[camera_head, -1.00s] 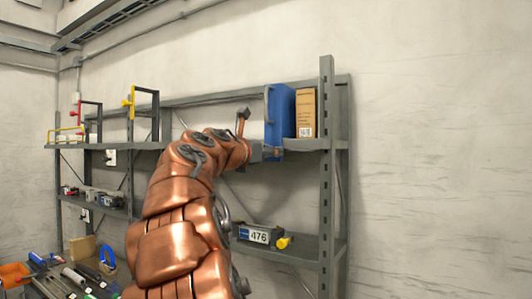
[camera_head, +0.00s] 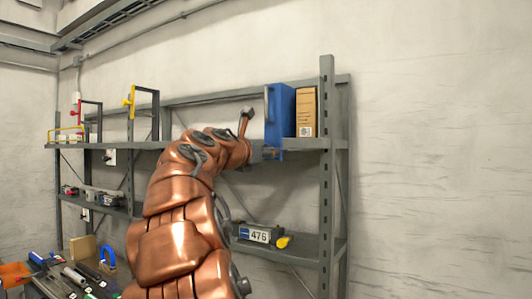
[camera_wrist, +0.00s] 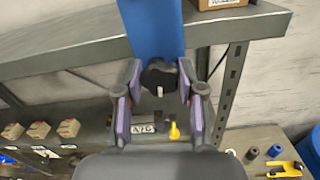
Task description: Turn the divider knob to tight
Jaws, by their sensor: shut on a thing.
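The blue divider (camera_head: 282,115) stands upright at the right part of the upper shelf. It also shows in the wrist view (camera_wrist: 152,25). The dark, rounded divider knob (camera_wrist: 158,72) is at its lower end, with a short white pointer that points down in the wrist view. My gripper (camera_wrist: 160,79) is shut on the knob, its purple-sided fingers at the knob's left and right. In the head view my gripper (camera_head: 268,152) is small and partly hidden by my wrist at the shelf edge. No tight or loose marks can be read.
A cardboard box (camera_head: 306,112) stands just right of the divider. A device labelled 476 (camera_head: 259,234) with a yellow knob (camera_head: 283,242) sits on the lower shelf. The shelf post (camera_head: 327,190) is close on the right. Tools lie on a bench at lower left.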

